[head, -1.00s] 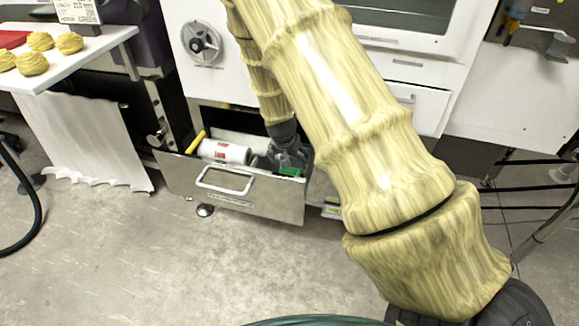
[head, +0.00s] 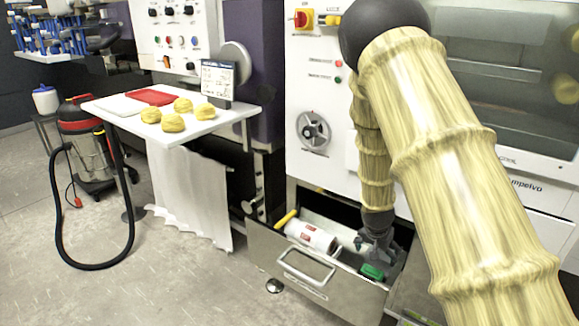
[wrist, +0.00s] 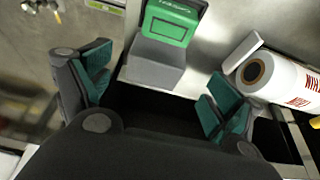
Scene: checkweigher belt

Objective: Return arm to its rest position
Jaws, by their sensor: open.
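My gripper (head: 378,247) hangs down into the open steel drawer (head: 320,292) at its right end. In the wrist view my gripper (wrist: 160,88) has its two green-padded fingers spread wide, with nothing held between them. A green and grey block (wrist: 166,42) lies just beyond the fingertips, apart from them in that view. Its green face also shows in the head view (head: 372,272), just under the gripper. My arm reaches down from the upper right and hides part of the machine front.
A white roll with red print (head: 312,236) and a yellow-handled thing (head: 286,218) lie in the drawer. A white table (head: 225,121) with several yellow buns and a red board (head: 150,96) stands left. A vacuum cleaner (head: 85,145) stands far left. The floor in front is clear.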

